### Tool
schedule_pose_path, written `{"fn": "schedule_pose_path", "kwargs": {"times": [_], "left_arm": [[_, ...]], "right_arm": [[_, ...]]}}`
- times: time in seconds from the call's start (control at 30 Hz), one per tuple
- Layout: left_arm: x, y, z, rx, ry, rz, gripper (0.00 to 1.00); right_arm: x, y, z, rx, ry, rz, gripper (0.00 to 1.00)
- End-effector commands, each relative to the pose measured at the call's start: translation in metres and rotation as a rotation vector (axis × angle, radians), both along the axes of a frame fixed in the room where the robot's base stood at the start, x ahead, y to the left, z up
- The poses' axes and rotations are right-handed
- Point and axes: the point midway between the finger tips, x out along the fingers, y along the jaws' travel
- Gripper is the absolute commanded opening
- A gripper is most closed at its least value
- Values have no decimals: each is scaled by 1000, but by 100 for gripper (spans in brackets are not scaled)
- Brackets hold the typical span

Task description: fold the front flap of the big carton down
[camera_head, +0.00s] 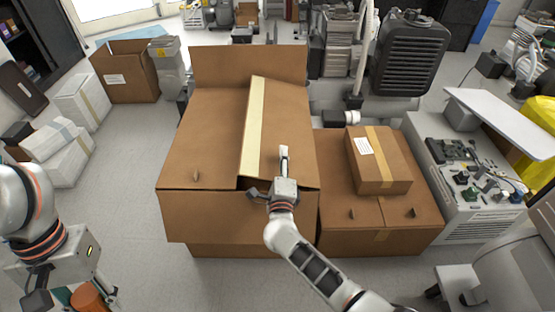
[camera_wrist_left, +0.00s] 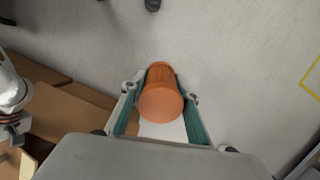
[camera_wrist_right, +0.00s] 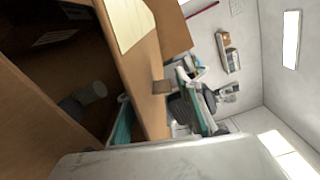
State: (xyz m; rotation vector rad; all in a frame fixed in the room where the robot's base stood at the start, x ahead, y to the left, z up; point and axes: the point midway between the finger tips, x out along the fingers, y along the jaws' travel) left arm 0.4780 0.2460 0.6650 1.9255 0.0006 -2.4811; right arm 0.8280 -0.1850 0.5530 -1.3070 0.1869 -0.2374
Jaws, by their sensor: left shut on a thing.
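The big brown carton (camera_head: 210,130) stands in the middle of the head view. Its back flap (camera_head: 250,64) is upright, and a flap with a pale tape strip (camera_head: 254,125) is slightly raised on top. A front flap (camera_head: 235,215) hangs down over the carton's front. My right gripper (camera_head: 284,160) is at the carton's front edge, right of its middle. In the right wrist view its fingers (camera_wrist_right: 158,105) are apart with a cardboard panel (camera_wrist_right: 142,75) between them; I cannot tell whether they touch it. My left gripper (camera_wrist_left: 160,112) is shut on an orange cylinder (camera_wrist_left: 161,92), away from the carton.
A lower carton (camera_head: 345,240) with a smaller taped box (camera_head: 378,160) on it stands right of the big carton. White boxes (camera_head: 82,103) and an open carton (camera_head: 125,72) stand at left. A bench with circuit boards (camera_head: 465,215) is at right.

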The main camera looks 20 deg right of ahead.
Motion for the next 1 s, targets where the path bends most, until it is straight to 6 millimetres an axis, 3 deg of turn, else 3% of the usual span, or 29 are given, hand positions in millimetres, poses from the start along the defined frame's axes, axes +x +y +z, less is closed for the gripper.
{"fn": "schedule_pose_path", "kwargs": {"times": [0.27, 0.7, 1.0], "left_arm": [[0, 0, 0, 0, -1, 0, 8], [0, 0, 1, 0, -2, 0, 8], [0, 0, 1, 0, -1, 0, 8]], "right_arm": [[1, 1, 8, 4, -2, 0, 35], [0, 0, 80, 6, -6, -1, 35], [0, 0, 101, 0, -2, -1, 35]]}}
